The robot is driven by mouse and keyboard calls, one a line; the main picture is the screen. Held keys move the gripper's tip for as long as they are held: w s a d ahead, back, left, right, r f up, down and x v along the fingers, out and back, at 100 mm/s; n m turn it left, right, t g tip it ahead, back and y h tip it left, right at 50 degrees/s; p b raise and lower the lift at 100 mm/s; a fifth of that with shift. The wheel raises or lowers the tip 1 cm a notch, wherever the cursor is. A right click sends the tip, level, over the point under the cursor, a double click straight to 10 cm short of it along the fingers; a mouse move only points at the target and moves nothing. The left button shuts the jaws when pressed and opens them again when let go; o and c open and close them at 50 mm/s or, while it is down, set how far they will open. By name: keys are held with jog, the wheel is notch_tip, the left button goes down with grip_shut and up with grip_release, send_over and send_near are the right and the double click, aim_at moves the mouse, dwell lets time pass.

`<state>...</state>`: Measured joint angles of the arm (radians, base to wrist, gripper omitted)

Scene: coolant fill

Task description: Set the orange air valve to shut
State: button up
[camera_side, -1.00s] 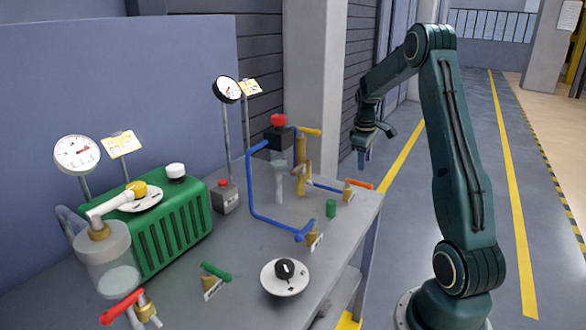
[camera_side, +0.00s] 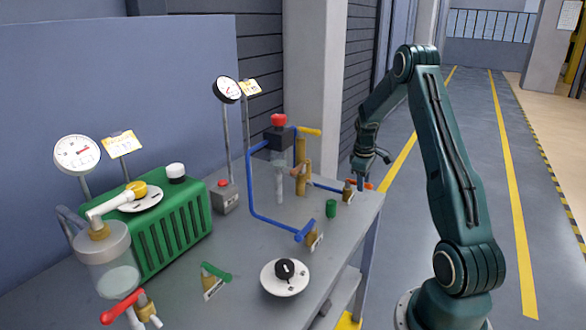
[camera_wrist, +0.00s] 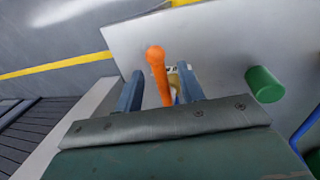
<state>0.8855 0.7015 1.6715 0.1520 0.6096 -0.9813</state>
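The orange air valve handle (camera_wrist: 159,75) shows in the wrist view between the two fingers of my gripper (camera_wrist: 160,91). The fingers are apart, one on each side of the handle, with visible gaps. In the side view the orange handle (camera_side: 368,185) shows partly at the far right corner of the table, beside its brass body (camera_side: 348,190). My gripper (camera_side: 360,182) is down at this valve there and hides part of the handle. Whether the fingers touch the handle cannot be told from the side view.
A green cylinder (camera_wrist: 264,84) stands right of the gripper in the wrist view, and near the valve in the side view (camera_side: 331,208). A blue-handled valve (camera_side: 304,232) and a black dial (camera_side: 285,270) are nearer the front. The table edge (camera_wrist: 110,29) is close by.

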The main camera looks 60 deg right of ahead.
grip_shut()
jog(key=shift+d+n, duration=0.15)
jog(key=shift+n, duration=0.15)
jog(key=w+d+n, duration=0.1)
jog(key=n, duration=0.3)
jog(key=d+n+t, duration=0.1)
jog(key=d+n, duration=0.1)
jog(key=n, duration=0.2)
jog(key=w+d+n+t+y, duration=0.1)
jog(key=n, duration=0.3)
jog(key=shift+w+d, duration=0.3)
jog(key=shift+d, duration=0.1)
jog(key=shift+w+d+n+y, duration=0.25)
jog(key=shift+w+n, duration=0.35)
jog(key=shift+n, duration=0.8)
jog(key=shift+w+d+n+y, duration=0.1)
jog(key=shift+w+n+y, duration=0.35)
jog(key=shift+n, duration=0.95)
jog(key=shift+w, duration=0.15)
